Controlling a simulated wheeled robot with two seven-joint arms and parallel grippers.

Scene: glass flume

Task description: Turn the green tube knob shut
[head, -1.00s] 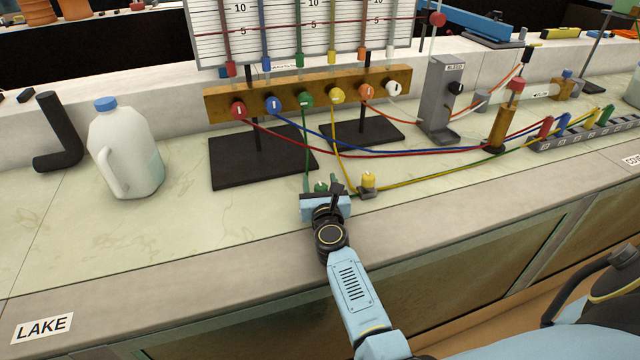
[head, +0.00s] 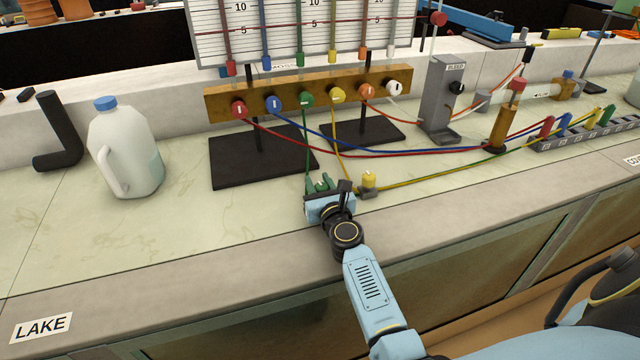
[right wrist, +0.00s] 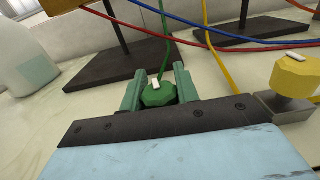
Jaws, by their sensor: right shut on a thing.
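The green tube knob (right wrist: 158,94) sits between the two green fingers of my right gripper (right wrist: 157,86) in the right wrist view. The fingers are shut on its sides. A white mark on its top points away from me, roughly in line with the green tube (right wrist: 166,40) behind it. In the head view my right gripper (head: 319,186) is low over the bench, below the manifold, and largely hides the knob. My left gripper is not in view.
A yellow tube knob (head: 369,181) stands close on the right. The brass manifold (head: 320,92) with coloured knobs is behind, on black stands. A milk jug (head: 126,150) stands to the left. Coloured tubes hang across to the right. The bench front is clear.

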